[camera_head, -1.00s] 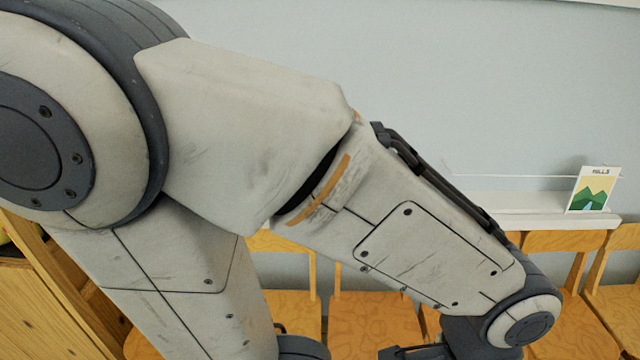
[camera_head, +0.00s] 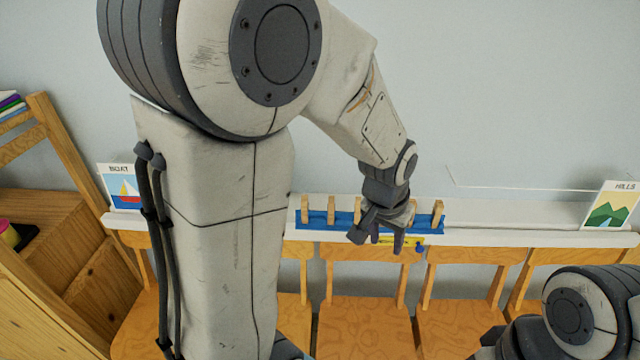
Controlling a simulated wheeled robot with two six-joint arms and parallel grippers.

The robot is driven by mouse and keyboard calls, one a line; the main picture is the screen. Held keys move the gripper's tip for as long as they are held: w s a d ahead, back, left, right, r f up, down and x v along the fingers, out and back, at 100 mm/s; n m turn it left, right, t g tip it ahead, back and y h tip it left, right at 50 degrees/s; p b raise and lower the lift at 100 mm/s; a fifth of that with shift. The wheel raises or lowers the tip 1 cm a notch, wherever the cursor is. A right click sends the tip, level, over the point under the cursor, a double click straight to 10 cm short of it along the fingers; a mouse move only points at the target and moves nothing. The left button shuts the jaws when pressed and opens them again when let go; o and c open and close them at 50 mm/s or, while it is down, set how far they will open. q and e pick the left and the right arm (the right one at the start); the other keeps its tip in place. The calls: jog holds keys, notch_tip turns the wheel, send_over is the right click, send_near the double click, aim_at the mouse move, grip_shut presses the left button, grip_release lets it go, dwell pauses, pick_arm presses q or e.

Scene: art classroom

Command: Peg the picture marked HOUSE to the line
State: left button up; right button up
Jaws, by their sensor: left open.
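No picture marked HOUSE shows; my left arm hides part of the scene. A thin white line (camera_head: 540,188) runs along the wall at the right, above the ledge; its left part bends up at its end. Several wooden pegs (camera_head: 305,210) stand upright in a row on a blue strip (camera_head: 345,224) on the ledge. My left gripper (camera_head: 386,246) is open and empty, pointing down in front of the strip's right half, hiding part of the row. I cannot tell whether it touches a peg. My right arm shows at the lower right, its gripper out of view.
A BOAT picture (camera_head: 124,190) stands at the left and a HILLS picture (camera_head: 611,206) at the right of the white ledge (camera_head: 480,230). Wooden chairs (camera_head: 365,325) line up below. A wooden cabinet (camera_head: 50,225) is at the left. A small yellow-and-blue item shows by the gripper.

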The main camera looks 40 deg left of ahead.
pick_arm(q)
jog(key=w+a+n+y+p, duration=0.15)
jog(key=w+a+n, duration=0.3)
jog(key=a, duration=0.85)
jog(key=n+t+y+p, duration=0.1)
jog(key=n, duration=0.1)
send_near(304, 200)
jog(key=b+x, duration=0.6)
jog(key=x, duration=0.4)
jog(key=shift+w+f, duration=0.1)
jog(key=shift+f, duration=0.2)
jog(key=shift+w+a+f+b, duration=0.25)
jog(key=shift+w+f+b, duration=0.05)
jog(key=shift+f+b, duration=0.25)
pick_arm(e)
notch_tip(304, 200, down, 4)
jog(key=shift+r, duration=0.2)
pick_arm(q)
grip_shut()
jog(key=shift+r+p, duration=2.55)
jog(key=shift+r, duration=0.65)
pick_arm(e)
notch_tip(304, 200, up, 5)
jog(key=shift+f, duration=0.1)
